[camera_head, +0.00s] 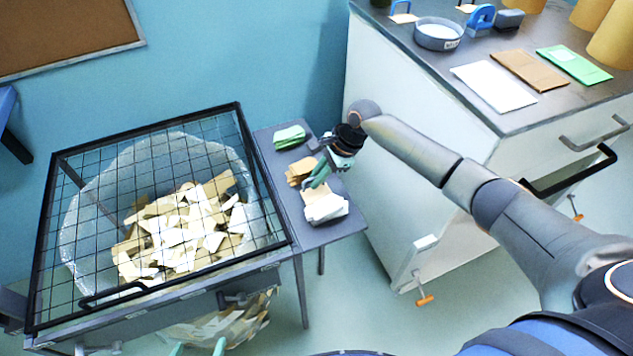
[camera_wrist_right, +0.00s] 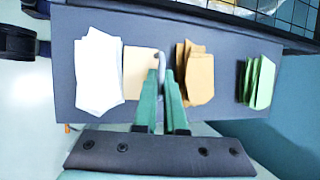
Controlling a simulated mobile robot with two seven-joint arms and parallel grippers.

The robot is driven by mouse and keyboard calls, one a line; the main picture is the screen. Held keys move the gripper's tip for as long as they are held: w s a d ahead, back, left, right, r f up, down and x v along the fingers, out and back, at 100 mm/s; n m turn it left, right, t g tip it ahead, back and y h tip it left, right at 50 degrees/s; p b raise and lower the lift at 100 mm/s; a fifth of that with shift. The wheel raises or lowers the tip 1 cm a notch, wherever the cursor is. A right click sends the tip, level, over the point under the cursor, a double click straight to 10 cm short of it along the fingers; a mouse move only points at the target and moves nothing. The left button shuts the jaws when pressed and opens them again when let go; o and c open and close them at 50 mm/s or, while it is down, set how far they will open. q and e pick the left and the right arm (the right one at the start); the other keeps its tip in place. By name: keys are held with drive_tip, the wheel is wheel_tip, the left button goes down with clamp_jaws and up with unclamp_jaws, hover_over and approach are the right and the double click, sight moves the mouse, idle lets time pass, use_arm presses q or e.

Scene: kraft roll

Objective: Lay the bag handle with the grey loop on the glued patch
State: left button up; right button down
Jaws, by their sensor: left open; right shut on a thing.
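My right gripper (camera_head: 319,174) is low over the small grey side table (camera_head: 338,224). In the right wrist view its green fingers (camera_wrist_right: 162,76) are shut on a handle with a grey loop (camera_wrist_right: 161,60). The handle's tan card (camera_wrist_right: 138,72) shows beside the fingers, next to the white stack; I cannot tell whether it touches the table. My left gripper (camera_head: 198,348) shows only its two green fingertips at the bottom edge, apart and empty. On the counter lie a white bag (camera_head: 493,88), a brown bag (camera_head: 530,70) and a green bag (camera_head: 575,66). I cannot identify the glued patch.
White (camera_wrist_right: 98,70), brown (camera_wrist_right: 199,75) and green (camera_wrist_right: 264,84) stacks lie on the side table. A mesh-topped bin (camera_head: 243,150) of scraps stands left of it. The counter (camera_head: 460,82) at right carries a round grey dish (camera_head: 438,44) and a blue item (camera_head: 481,17).

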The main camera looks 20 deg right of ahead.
drive_tip(key=shift+f, duration=0.85)
drive_tip(key=c, duration=1)
unclamp_jaws()
